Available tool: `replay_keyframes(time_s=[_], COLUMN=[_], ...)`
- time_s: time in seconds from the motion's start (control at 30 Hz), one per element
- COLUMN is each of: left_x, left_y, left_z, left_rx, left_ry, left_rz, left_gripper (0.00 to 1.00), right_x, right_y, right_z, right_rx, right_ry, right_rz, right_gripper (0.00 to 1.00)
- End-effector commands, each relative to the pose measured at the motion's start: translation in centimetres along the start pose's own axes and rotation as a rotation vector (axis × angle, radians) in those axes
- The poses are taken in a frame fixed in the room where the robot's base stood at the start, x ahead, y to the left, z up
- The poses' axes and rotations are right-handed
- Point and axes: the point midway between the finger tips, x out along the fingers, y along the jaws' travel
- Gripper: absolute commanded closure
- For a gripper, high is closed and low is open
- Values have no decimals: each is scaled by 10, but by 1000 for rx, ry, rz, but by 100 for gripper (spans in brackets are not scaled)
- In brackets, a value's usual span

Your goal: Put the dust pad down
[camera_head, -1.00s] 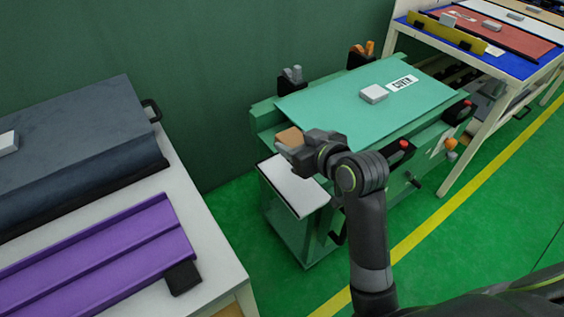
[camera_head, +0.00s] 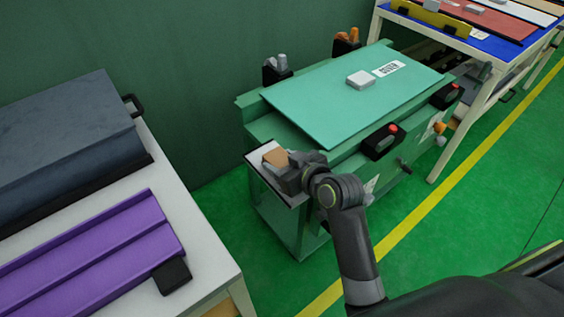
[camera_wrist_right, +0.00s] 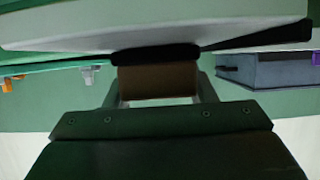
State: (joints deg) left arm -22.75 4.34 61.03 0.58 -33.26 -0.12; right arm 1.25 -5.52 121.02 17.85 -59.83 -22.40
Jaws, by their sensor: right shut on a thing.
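The dust pad (camera_head: 276,156) is a small block with a tan top, held in my right gripper (camera_head: 284,167). It is over the white side shelf (camera_head: 258,155) at the near left end of the green bench. In the right wrist view the pad (camera_wrist_right: 158,82) shows a brown body and a dark layer, between my fingers. The dark layer lies against or very close to the pale shelf surface (camera_wrist_right: 160,30); I cannot tell whether it touches. My left gripper is out of view.
The green bench holds a green panel (camera_head: 330,105) with a grey block (camera_head: 360,79) and a "COVER" label. Clamps (camera_head: 277,68) stand behind it. A pale table at left carries a dark blue-grey piece (camera_head: 65,130) and a purple trim (camera_head: 95,255). Green floor lies between.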

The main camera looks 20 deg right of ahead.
Motion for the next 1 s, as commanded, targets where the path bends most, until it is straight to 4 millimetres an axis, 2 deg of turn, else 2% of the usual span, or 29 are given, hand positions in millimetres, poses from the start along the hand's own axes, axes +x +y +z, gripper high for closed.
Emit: replay_keyframes(time_s=[0.3,0.33,0.47,0.8,0.93,1.0], left_x=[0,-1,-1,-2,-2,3], left_y=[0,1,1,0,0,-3], left_z=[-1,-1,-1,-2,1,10], left_rx=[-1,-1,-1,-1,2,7], left_ry=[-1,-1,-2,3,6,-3], left_rz=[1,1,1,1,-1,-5], left_gripper=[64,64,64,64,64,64], right_x=[1,1,1,-1,-18,-31], right_y=[0,0,0,0,0,0], right_z=[3,2,2,-2,-2,-2], right_rx=[1,1,1,0,0,0], right_ry=[1,1,0,1,2,2], right_rz=[0,0,0,0,1,1], right_gripper=[72,46,29,28,28,28])
